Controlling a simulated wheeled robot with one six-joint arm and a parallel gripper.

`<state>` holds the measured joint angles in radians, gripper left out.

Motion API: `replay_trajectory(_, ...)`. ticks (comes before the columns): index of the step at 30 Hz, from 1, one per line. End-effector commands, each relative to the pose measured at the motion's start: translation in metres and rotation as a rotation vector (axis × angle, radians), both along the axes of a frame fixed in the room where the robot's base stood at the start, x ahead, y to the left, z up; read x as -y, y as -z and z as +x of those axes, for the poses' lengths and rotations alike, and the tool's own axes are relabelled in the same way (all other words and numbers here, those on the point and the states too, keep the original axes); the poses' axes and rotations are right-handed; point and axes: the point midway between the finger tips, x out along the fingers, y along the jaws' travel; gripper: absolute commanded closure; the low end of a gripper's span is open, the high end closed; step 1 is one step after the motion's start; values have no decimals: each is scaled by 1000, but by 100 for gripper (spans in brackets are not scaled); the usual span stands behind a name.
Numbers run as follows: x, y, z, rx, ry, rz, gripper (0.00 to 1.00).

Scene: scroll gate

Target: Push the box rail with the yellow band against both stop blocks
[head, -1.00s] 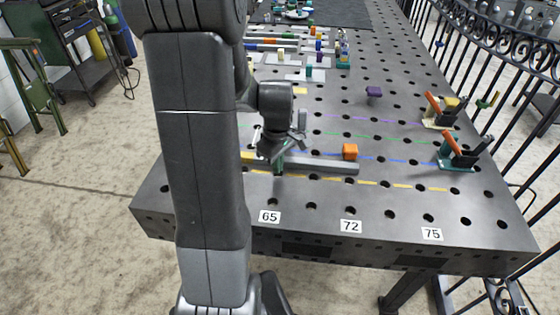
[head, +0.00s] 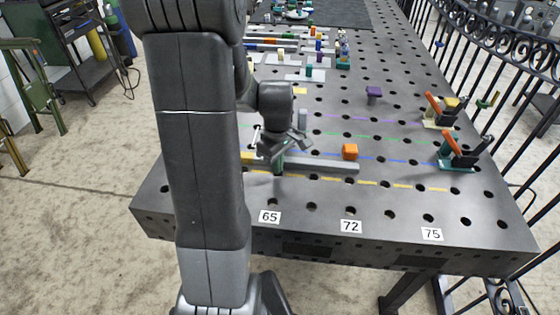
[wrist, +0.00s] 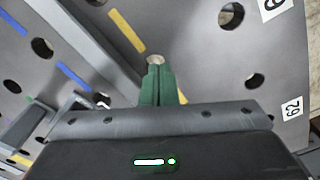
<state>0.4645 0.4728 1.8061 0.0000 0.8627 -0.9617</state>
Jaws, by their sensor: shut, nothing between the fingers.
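The grey box rail (head: 325,165) lies on the perforated table in the head view, its left part hidden behind my arm. A yellow patch (head: 247,157), perhaps its band, shows just beside the arm. In the wrist view the rail (wrist: 85,38) runs diagonally at upper left. My gripper (head: 278,171) has green fingers, shut and empty, low at the rail's front side; they also show in the wrist view (wrist: 158,75). I cannot tell whether they touch the rail. An orange block (head: 349,152) stands at the rail's far side near its right end. I cannot identify the stop blocks for certain.
Dashed yellow (head: 400,185) and blue (head: 400,161) lines cross the table. Two toggle clamps with orange handles (head: 452,143) stand at right. A purple-topped post (head: 374,93) stands farther back. Number labels (head: 351,226) line the front edge. The front right tabletop is clear.

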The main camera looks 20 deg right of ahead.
Motion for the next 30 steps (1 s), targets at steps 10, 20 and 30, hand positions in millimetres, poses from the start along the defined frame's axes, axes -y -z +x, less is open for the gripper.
replay_trajectory(10, 0, 0, 0, 0, 0, 0, 100)
replay_trajectory(20, 0, 2, 0, 0, 0, 0, 100)
replay_trajectory(30, 0, 11, 0, 0, 0, 0, 100)
